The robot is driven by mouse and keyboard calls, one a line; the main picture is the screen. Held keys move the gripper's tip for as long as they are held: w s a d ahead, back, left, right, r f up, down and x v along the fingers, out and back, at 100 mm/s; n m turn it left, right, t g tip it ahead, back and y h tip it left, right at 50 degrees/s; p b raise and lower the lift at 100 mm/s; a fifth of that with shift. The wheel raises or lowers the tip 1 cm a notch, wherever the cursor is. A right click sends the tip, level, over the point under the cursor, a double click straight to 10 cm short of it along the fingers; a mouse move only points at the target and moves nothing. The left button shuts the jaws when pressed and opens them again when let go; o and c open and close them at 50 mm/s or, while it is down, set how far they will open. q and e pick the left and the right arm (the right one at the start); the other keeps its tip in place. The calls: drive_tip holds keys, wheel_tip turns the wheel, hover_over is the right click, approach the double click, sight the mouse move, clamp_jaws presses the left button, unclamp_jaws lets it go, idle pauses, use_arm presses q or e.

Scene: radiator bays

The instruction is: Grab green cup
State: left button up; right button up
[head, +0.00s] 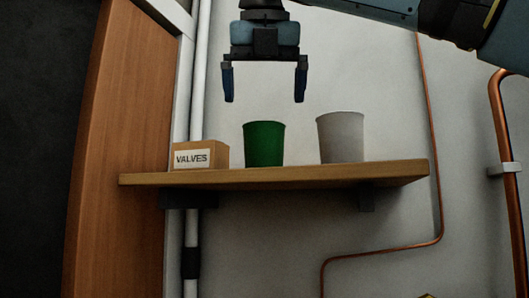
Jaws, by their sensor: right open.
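The green cup (264,144) stands upright on a wooden wall shelf (290,176), between a cardboard box and a grey cup. My right gripper (264,98) is open and empty, with its fingers pointing down. In the picture it is just above the green cup, with a gap between fingertips and rim. I cannot tell how well they line up in depth. My left gripper does not show.
A grey cup (341,138) stands to the right of the green cup, and a box labelled VALVES (201,156) to the left. White pipes (199,80) run behind the shelf's left end. Copper pipes (430,130) run on the right. The shelf's right end is bare.

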sight(264, 129)
drive_tip(key=shift+x, duration=0.95)
drive_tip(key=shift+w+f+p, duration=0.3)
drive_tip(key=shift+w+p, duration=0.15)
drive_tip(key=shift+w, duration=0.1)
drive_tip(key=p+x, duration=0.1)
drive_tip(key=x, duration=0.3)
drive_tip(key=shift+w+d+r, duration=0.1)
drive_tip(key=shift+w, duration=0.15)
drive_tip(key=shift+s, duration=0.25)
drive_tip(key=shift+c, duration=1.3)
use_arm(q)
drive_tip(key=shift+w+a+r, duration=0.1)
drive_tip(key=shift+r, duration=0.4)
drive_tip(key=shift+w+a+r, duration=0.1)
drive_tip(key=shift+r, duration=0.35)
use_arm(e)
drive_tip(key=c, duration=0.7)
